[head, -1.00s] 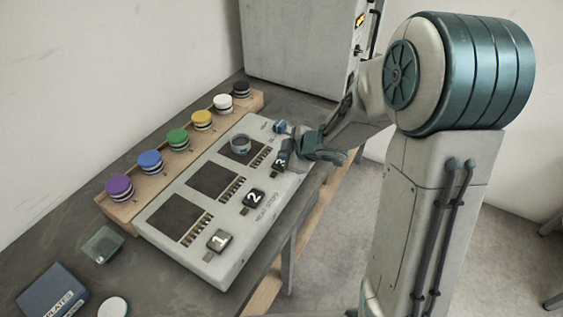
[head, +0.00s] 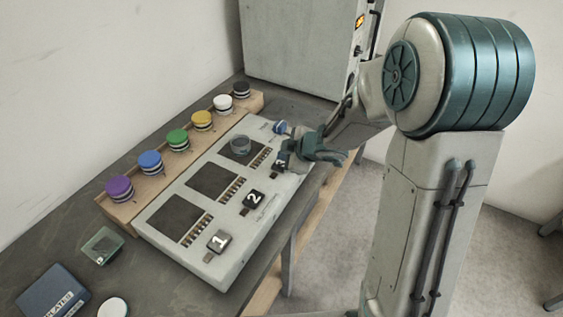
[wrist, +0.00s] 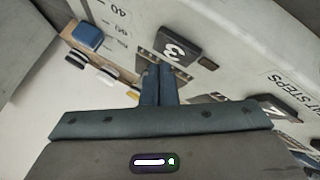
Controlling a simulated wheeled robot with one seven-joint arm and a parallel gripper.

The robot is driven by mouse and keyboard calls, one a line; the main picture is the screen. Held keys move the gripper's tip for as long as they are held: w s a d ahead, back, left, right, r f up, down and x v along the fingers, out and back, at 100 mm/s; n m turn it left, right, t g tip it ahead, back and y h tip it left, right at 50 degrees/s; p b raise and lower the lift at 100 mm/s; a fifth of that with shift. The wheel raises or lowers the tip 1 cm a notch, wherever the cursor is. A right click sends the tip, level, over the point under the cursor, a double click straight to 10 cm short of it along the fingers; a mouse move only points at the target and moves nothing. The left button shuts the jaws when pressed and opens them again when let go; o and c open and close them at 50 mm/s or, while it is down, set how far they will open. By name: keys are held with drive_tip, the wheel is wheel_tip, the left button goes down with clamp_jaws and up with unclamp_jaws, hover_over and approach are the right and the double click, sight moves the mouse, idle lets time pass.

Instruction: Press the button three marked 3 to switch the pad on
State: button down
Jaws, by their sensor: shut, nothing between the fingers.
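The button marked 3 (head: 276,167) is a dark square cap on the pale control panel (head: 222,262), partly hidden by my gripper in the head view. The wrist view shows the cap of button 3 (wrist: 186,43) with its white number, just beyond my fingertips. My gripper (head: 284,158) is shut and empty, over the panel's right edge at this button. In the wrist view the closed fingers (wrist: 156,72) point at the near edge of the button; I cannot tell whether they touch it. The dark pad in the button's row carries a round clear dish (head: 240,146).
Button 2 (head: 253,199) and button 1 (head: 219,241) sit along the same panel edge. A blue knob (head: 280,127) is at the panel's far end. A wooden rack (head: 150,199) with several coloured round lids stands to the left. A grey cabinet (head: 300,45) stands behind.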

drive_tip(key=shift+f, duration=0.2)
idle(0.5)
drive_tip(key=shift+f+b, duration=0.3)
drive_tip(key=shift+f, duration=0.25)
idle(0.4)
drive_tip(key=shift+r, duration=0.1)
drive_tip(key=shift+r+p, duration=0.65)
drive_tip(key=shift+p, duration=0.05)
wheel_tip(320, 180, up, 6)
drive_tip(key=p, duration=0.6)
